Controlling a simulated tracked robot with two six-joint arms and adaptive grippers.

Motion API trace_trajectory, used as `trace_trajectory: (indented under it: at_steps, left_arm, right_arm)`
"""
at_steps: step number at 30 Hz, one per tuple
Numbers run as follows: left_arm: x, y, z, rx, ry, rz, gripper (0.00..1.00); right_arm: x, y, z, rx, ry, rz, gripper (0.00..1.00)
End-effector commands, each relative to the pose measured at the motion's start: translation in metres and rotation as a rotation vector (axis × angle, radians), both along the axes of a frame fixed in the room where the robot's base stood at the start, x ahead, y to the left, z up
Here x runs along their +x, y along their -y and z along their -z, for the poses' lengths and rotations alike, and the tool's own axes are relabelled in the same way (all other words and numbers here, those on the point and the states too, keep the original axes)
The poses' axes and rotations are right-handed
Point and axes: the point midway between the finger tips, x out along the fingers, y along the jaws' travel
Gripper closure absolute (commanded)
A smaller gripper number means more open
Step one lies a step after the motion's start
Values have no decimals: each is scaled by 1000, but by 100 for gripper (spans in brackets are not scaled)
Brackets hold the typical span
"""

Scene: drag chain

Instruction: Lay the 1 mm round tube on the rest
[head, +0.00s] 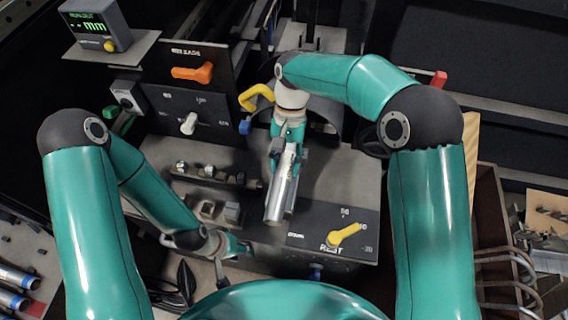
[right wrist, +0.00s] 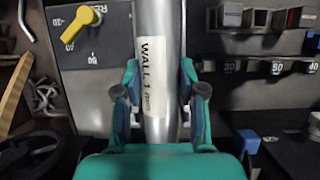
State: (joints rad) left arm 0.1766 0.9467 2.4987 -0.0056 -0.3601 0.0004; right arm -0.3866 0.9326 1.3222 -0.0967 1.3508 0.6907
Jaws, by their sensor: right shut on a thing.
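The round metal tube (head: 279,199) is silver, with a white label reading "WALL 1 mm" in the right wrist view (right wrist: 155,60). My right gripper (head: 287,150) is shut on it; in the right wrist view the fingers (right wrist: 156,92) sit on both sides of the tube. In the head view the tube slants down towards the near side, over the grey bench top. A dark panel (head: 310,238) marked "REST" with a yellow lever (head: 344,235) is right of the tube's near end. I cannot make out the rest's seat. My left gripper (head: 238,248) is low at the bench's near edge, its jaws unclear.
A readout (head: 97,25) shows dashes and "mm". An orange lever (head: 193,72) and a white knob (head: 189,124) are on upright panels at the back left. Small blocks (head: 205,210) stand left of the tube. More tubes (head: 18,277) lie at far left. A brown bin (head: 488,215) stands right.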

Motion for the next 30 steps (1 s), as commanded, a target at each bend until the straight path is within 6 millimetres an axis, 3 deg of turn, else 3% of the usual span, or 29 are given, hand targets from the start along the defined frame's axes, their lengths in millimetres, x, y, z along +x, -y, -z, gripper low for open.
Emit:
trace_trajectory:
  at_steps: [5, 15, 30]
  left_arm:
    - [0, 0, -7, 0, 0, 0, 60]
    - [0, 0, 9, 0, 0, 0, 60]
    - [0, 0, 11, 0, 0, 0, 60]
  right_arm:
    - [12, 3, 6, 0, -2, 2, 100]
    - [13, 4, 31, 0, -1, 2, 100]
    - [13, 3, 36, 1, 0, 1, 100]
